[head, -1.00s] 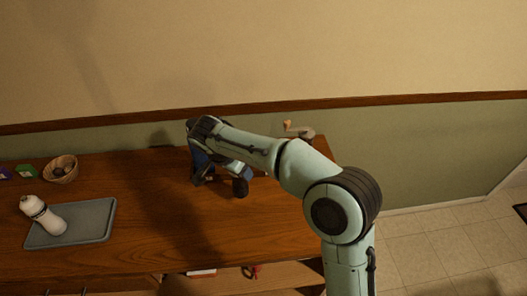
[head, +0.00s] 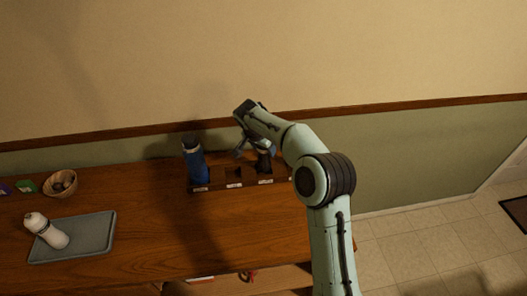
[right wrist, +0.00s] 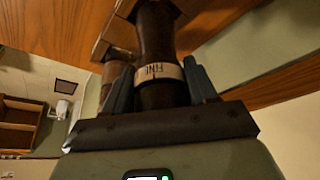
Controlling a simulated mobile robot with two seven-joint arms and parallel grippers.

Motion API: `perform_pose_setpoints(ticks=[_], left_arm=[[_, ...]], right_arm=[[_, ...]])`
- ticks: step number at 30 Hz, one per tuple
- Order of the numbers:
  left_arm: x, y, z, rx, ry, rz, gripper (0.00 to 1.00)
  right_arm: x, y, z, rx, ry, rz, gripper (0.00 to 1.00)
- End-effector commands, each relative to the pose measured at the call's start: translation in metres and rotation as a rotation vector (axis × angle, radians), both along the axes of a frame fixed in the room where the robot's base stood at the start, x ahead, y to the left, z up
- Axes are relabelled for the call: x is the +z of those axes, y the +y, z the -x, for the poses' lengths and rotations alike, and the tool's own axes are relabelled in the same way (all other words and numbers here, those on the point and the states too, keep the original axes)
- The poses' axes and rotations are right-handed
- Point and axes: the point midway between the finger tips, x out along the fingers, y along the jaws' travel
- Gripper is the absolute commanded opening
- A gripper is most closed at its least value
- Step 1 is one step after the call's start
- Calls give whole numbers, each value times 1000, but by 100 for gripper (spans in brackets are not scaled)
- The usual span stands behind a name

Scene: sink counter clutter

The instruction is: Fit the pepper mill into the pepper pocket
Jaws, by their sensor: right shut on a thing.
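The pepper mill (right wrist: 157,40) is dark brown with a pale lettered band. My right gripper (right wrist: 160,90) is shut on it near the band, and the mill extends away toward the wooden rack. In the head view, my right gripper (head: 253,148) is over the right end of the rack (head: 213,187). The mill (head: 264,162) stands roughly upright at the right-hand pocket there. Its lower end is behind the rack's front edge; I cannot tell how deep it sits. The pocket labels are too small to read. My left gripper is out of view.
A blue bottle (head: 194,160) stands in the rack's left pocket; the middle pocket (head: 233,173) looks empty. A grey tray (head: 95,240) with a white bottle (head: 46,231) lies at left, near a small bowl (head: 60,183). The wall is close behind the rack.

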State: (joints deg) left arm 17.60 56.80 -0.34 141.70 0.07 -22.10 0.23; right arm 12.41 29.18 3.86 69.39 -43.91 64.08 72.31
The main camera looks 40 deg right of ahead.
Motion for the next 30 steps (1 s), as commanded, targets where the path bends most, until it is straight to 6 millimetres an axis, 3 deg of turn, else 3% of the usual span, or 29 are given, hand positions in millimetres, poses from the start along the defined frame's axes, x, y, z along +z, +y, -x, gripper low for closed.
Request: perform_pose_setpoints(ticks=[1, 4, 15, 16, 18, 30], left_arm=[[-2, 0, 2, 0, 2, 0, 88], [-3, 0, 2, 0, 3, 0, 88], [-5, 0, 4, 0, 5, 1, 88], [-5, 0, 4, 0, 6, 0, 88], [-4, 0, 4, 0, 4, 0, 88], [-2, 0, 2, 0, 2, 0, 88]], right_arm=[[-13, 1, 2, 1, 9, -3, 0], [-27, 2, 2, 2, 8, -2, 0], [-32, 2, 1, 2, 4, -2, 0], [-32, 2, 1, 3, 5, -2, 60], [-32, 2, 1, 2, 5, -2, 83], [-24, 3, 1, 2, 3, -1, 83]])
